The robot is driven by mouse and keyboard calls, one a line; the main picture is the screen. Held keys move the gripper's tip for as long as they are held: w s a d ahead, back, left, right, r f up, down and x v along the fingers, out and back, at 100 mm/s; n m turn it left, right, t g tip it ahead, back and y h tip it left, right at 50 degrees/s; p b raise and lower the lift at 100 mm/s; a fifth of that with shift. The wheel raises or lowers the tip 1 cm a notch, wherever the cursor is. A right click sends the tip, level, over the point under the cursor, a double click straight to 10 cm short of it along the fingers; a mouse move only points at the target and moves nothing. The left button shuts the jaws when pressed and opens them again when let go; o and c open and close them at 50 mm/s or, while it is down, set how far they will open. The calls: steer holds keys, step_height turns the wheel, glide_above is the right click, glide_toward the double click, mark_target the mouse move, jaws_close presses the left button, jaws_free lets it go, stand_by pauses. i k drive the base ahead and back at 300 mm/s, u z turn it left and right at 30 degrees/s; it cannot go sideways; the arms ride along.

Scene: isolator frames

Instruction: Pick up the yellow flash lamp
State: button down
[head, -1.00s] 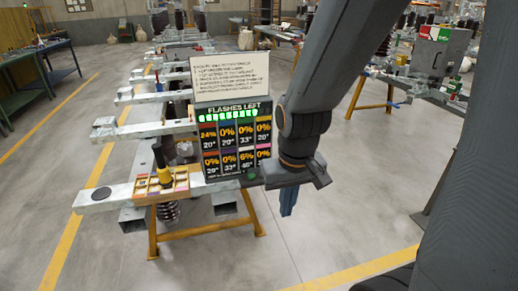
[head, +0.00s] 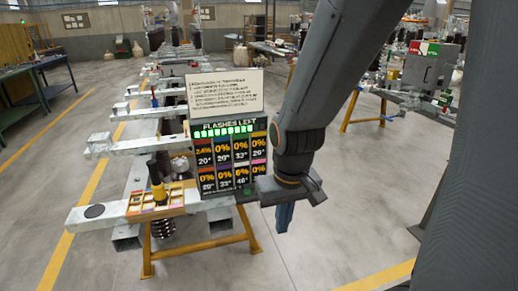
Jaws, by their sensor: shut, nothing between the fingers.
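The yellow flash lamp (head: 158,188) stands upright in a small wooden tray (head: 135,208) on the near end of the grey frame, left of centre in the head view. It has a yellow body and a dark top. My gripper (head: 284,222) points down, right of the lamp and the sign board, and is apart from both. Its fingers are shut with nothing between them.
A board reading "FLASHES LEFT" (head: 228,160) with a white instruction sheet (head: 224,92) above it stands between the lamp and my gripper. The frame rests on a yellow trestle (head: 200,250). Bare floor (head: 320,215) lies right of my gripper.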

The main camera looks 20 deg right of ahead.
mark_target(160, 196)
steer(key=k, duration=1.3)
steer(key=u, duration=0.7)
steer(key=i, duration=0.9)
steer(key=z, duration=0.5)
steer(key=i, duration=0.85)
steer(key=z, duration=0.15)
